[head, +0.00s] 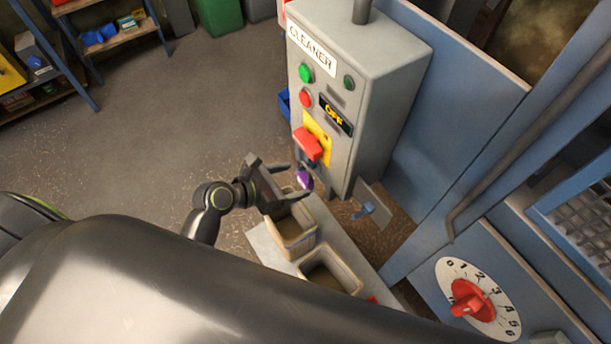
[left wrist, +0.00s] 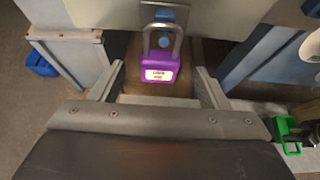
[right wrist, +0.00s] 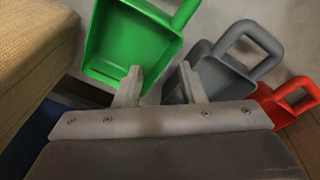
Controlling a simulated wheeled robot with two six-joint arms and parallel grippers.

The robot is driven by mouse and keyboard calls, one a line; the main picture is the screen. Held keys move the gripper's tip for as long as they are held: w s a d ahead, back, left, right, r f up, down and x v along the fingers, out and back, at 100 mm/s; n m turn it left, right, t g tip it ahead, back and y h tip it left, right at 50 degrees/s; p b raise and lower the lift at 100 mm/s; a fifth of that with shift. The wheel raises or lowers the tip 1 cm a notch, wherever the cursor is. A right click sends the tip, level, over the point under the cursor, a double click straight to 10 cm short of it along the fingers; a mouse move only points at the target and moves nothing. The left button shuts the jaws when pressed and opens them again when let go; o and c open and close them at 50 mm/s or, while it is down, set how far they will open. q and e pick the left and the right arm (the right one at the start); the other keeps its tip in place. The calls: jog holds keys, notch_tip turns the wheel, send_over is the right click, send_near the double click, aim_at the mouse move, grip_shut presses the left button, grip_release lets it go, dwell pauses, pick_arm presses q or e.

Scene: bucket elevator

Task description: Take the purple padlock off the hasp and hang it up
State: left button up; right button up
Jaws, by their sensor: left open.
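The purple padlock (head: 304,178) hangs below the red switch handle (head: 307,144) on the grey cleaner box. In the left wrist view the padlock (left wrist: 160,68) hangs upright by its grey shackle, its white label facing me. My left gripper (head: 294,181) is open, and its fingers (left wrist: 160,84) stand on either side of the padlock body, apart from it. My right gripper (right wrist: 160,88) is in its own wrist view only, with its fingers spread and nothing seen between them. It is close to a green scoop (right wrist: 135,42) and a grey scoop (right wrist: 222,75).
The cleaner box (head: 385,75) shows a yellow OFF sign. Below it, open bins (head: 332,270) stand on a grey bench. A small plate with a blue peg (head: 368,208) is at the box's lower right. A red dial (head: 472,298) is farther right. A red scoop (right wrist: 290,100) is beside the grey one.

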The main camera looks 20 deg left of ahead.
aim_at(301, 178)
pick_arm(q)
jog(key=x, duration=0.5)
jog(key=shift+p, duration=0.4)
jog(key=c, duration=1.1)
